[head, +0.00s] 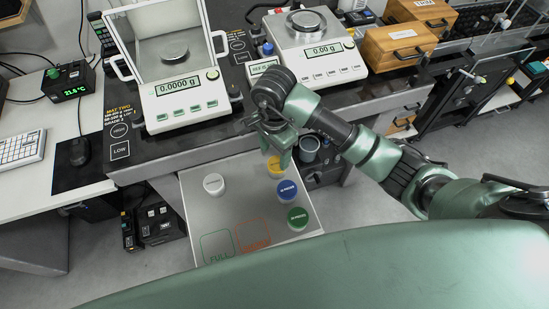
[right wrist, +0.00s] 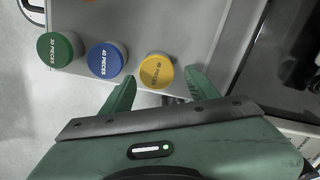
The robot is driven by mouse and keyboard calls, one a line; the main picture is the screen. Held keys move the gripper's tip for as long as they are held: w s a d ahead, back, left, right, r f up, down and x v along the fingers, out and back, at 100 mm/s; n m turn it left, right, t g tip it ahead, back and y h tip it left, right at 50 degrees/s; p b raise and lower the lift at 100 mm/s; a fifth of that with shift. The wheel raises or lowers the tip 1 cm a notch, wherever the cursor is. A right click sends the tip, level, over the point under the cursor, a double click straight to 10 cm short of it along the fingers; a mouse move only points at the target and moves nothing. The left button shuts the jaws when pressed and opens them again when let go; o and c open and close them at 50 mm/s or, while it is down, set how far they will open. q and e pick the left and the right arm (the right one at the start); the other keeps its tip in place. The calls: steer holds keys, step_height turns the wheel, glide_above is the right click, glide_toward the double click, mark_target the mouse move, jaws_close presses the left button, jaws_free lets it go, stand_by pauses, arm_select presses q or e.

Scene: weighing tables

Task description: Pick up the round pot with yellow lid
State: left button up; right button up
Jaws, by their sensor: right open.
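The round pot with yellow lid (head: 276,165) stands on a pale grey board (head: 206,205) below the weighing table, partly hidden by my right gripper in the head view. In the right wrist view the yellow-lidded pot (right wrist: 157,71) lies just ahead of my fingertips, roughly between them and nearer the middle of the picture. My right gripper (head: 283,150) is open and empty, pointing down beside the pot; its two green fingers (right wrist: 160,88) are apart in the right wrist view. I cannot tell its height above the pot. My left gripper is not in view.
A blue-lidded pot (head: 286,190) and a green-lidded pot (head: 297,217) stand in line with the yellow one. Two balances (head: 182,101) (head: 316,58) sit on the dark table behind. The board's front is clear, with outlined squares.

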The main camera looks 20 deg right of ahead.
mark_target(277, 163)
steer(key=shift+s+f, duration=0.3)
steer(key=shift+f, duration=0.6)
steer(key=f, duration=0.3)
steer(key=f+p, duration=0.1)
steer(key=shift+w+d+f, duration=0.1)
steer(key=shift+d+f, duration=0.25)
steer(key=c, duration=1.2)
steer(key=shift+r, duration=0.1)
